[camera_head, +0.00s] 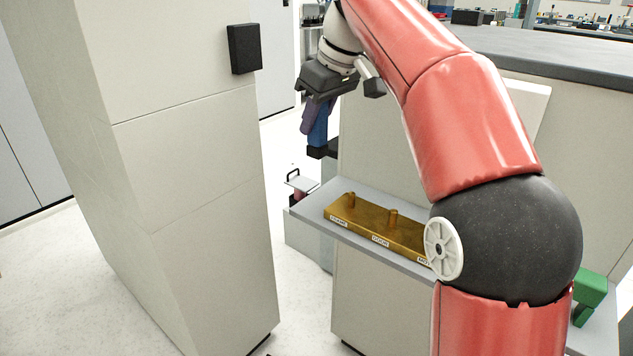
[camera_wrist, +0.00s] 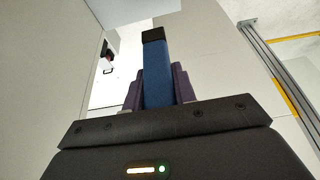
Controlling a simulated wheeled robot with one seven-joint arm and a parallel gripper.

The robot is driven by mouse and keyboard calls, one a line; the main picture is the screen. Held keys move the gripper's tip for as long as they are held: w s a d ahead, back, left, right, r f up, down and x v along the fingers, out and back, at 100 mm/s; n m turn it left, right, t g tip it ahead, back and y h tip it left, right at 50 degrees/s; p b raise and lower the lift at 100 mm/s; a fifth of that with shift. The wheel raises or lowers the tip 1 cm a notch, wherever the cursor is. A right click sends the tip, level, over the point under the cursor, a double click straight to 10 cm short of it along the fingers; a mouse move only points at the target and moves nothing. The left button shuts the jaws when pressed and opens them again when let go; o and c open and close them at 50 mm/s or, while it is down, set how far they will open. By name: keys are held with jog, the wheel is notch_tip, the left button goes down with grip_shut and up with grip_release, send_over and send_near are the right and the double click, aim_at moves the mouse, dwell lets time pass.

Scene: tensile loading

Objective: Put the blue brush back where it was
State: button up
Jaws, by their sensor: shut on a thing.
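My gripper (camera_wrist: 157,88) is shut on the blue brush (camera_wrist: 156,72), which stands out between its two purple fingers in the wrist view. The brush has a blue handle and a black end block. In the head view the brush (camera_head: 319,134) hangs below my gripper (camera_head: 311,117) with its black end down, to the left of and above the shelf. A brass-coloured holder block (camera_head: 372,224) with upright pegs and small white labels lies on the grey shelf. Its right end is hidden behind my arm.
The grey shelf (camera_head: 320,224) juts from a beige cabinet. A green object (camera_head: 588,290) sits at the shelf's right end, partly hidden by my arm. A tall beige cabinet (camera_head: 190,150) with a black box (camera_head: 244,48) stands at left. Open floor lies between.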

aim_at(321, 156)
notch_tip(321, 156, down, 10)
jog(key=b, duration=0.2)
jog(key=shift+b, duration=0.3)
jog(key=shift+f, duration=0.1)
jog(key=o, duration=1)
jog(key=shift+r, duration=0.2)
jog(key=p+v, duration=0.3)
jog(key=v, duration=0.8)
jog(key=shift+r, duration=0.4)
jog(key=shift+s+d, duration=0.1)
jog(key=shift+s, duration=0.05)
